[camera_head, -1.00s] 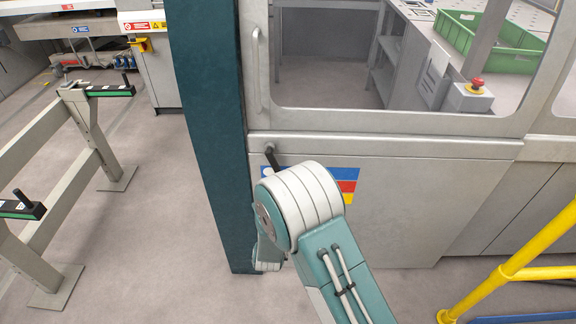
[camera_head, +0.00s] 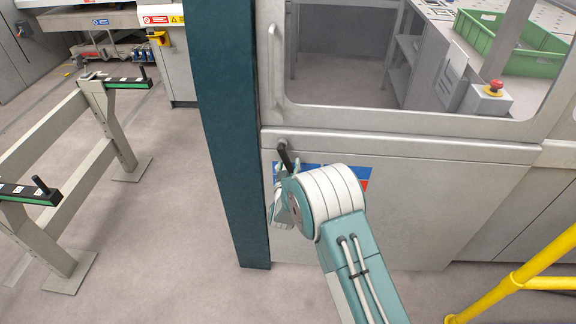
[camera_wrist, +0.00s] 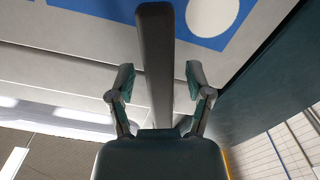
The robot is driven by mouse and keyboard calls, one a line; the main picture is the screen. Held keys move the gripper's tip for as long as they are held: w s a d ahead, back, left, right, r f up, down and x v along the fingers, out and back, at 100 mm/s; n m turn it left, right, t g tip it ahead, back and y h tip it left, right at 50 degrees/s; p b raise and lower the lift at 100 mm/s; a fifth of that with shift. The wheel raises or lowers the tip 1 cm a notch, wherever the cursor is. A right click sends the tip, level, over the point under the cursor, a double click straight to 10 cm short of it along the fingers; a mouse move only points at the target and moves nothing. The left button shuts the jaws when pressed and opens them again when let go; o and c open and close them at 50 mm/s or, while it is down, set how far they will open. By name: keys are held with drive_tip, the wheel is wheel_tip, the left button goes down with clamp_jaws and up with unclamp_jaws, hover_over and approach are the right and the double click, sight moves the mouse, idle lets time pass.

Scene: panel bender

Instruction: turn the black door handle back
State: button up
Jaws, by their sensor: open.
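The black door handle (camera_head: 285,155) is on the grey door (camera_head: 400,175), just right of the dark teal post. It points down and slightly right in the head view. In the wrist view the handle (camera_wrist: 156,60) runs from the top down between the two fingers. My gripper (camera_wrist: 158,85) is open, with one finger on each side of the handle and a visible gap on both sides. In the head view my gripper (camera_head: 278,208) is at the handle's lower end, partly hidden by my arm. The handle's lower tip is hidden.
The dark teal post (camera_head: 228,130) stands close on the left of my gripper. A yellow rail (camera_head: 515,280) is at the lower right. A grey stand (camera_head: 100,120) is at the left, with free floor between it and the post.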

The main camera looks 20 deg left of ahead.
clamp_jaws()
drive_tip(key=n, duration=0.1)
drive_tip(key=d+r+n, duration=0.1)
drive_tip(key=n, duration=0.1)
drive_tip(key=shift+w+d, duration=0.15)
drive_tip(key=shift+d, duration=0.1)
drive_tip(key=r+n, duration=0.1)
drive_tip(key=n, duration=0.1)
drive_tip(key=d+r+n, duration=0.1)
drive_tip(key=n, duration=0.2)
drive_tip(key=d+r+n, duration=0.1)
drive_tip(key=n, duration=0.2)
drive_tip(key=shift+w+d+r, duration=0.15)
drive_tip(key=shift+w+r, duration=0.15)
drive_tip(key=shift+r, duration=0.05)
drive_tip(key=shift+d+r+n, duration=0.1)
drive_tip(key=shift+r+n, duration=0.3)
drive_tip(key=shift+n, duration=0.4)
drive_tip(key=shift+r+n, duration=0.35)
drive_tip(key=shift+n, duration=0.45)
